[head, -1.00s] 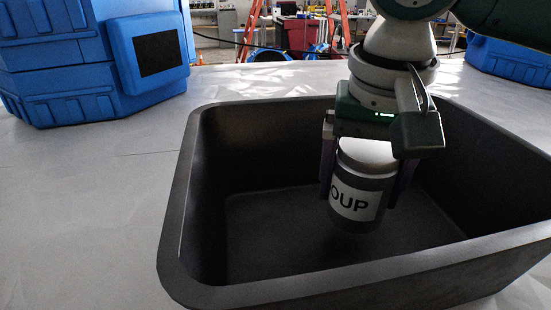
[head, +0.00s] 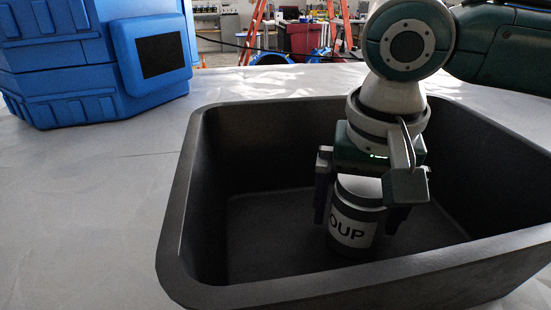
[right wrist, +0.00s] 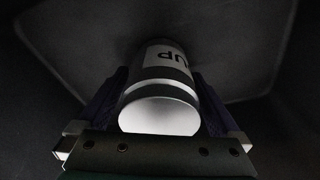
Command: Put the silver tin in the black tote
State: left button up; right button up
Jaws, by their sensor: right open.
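The silver tin (head: 356,215), with a white label reading "OUP", stands upright inside the black tote (head: 178,225), low near the tote's floor. I cannot tell for sure whether its base touches the floor. My right gripper (head: 358,205) reaches down into the tote with its fingers on both sides of the tin. Its jaws are open, with a gap showing at the left finger. In the right wrist view the tin (right wrist: 160,110) lies between the two dark fingers (right wrist: 160,95), its pale lid towards the camera. My left gripper is not in view.
The tote's walls rise around the right gripper, the near rim in front of it. A blue case (head: 90,60) stands on the pale table (head: 90,200) behind and left of the tote. The table left of the tote is clear.

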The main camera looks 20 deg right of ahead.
jog(key=shift+r, duration=0.1)
jog(key=r, duration=0.4)
jog(key=s+r+p, duration=0.1)
jog(key=r, duration=0.2)
jog(key=a+r+p, duration=0.1)
jog(key=r, duration=0.3)
jog(key=shift+s+r, duration=0.2)
jog(key=shift+r, duration=0.3)
